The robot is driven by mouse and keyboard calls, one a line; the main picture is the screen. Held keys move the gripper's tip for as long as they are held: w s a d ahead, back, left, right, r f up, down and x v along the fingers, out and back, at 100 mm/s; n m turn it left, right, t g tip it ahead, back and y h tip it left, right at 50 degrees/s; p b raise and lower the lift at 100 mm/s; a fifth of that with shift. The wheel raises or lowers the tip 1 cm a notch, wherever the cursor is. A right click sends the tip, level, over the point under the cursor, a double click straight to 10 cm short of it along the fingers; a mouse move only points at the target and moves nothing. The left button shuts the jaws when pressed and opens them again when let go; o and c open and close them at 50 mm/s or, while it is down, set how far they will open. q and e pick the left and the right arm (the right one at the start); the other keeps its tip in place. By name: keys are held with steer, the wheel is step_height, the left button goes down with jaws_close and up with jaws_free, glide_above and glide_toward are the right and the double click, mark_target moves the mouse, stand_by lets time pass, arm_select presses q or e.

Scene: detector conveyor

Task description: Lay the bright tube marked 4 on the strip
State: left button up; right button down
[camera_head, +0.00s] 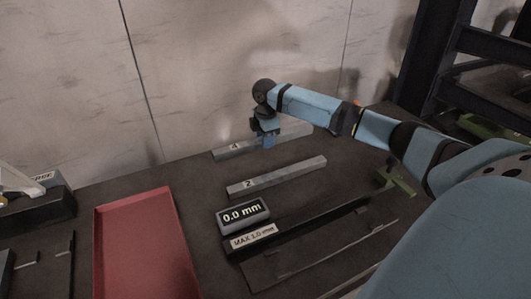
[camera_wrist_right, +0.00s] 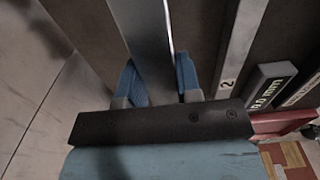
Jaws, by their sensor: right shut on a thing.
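The pale grey tube marked 4 (camera_head: 233,149) is at the back of the dark table in the head view, roughly parallel to the tube marked 2. My right gripper (camera_head: 267,141) is shut around its middle from above. In the right wrist view the tube (camera_wrist_right: 148,35) runs between the blue fingers of the gripper (camera_wrist_right: 160,88). I cannot tell whether it touches the table. A long dark strip (camera_head: 312,222) lies nearer, behind the "MAX 1.0 mm" label (camera_head: 253,238).
The tube marked 2 (camera_head: 290,174) lies between tube 4 and the display reading 0.0 mm (camera_head: 243,214). A red tray (camera_head: 145,250) is at left. A pale wall (camera_head: 220,60) stands close behind tube 4. A green block (camera_head: 397,181) is at right, under my right arm.

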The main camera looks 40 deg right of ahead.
mark_target(266, 161)
step_height(266, 161, down, 7)
steer(key=shift+r+b, duration=0.15)
steer(key=shift+b, duration=0.15)
steer(key=c, duration=0.8)
jaws_free()
step_height(266, 161, up, 12)
steer(key=shift+a+r+p, duration=0.1)
steer(key=shift+p, duration=0.5)
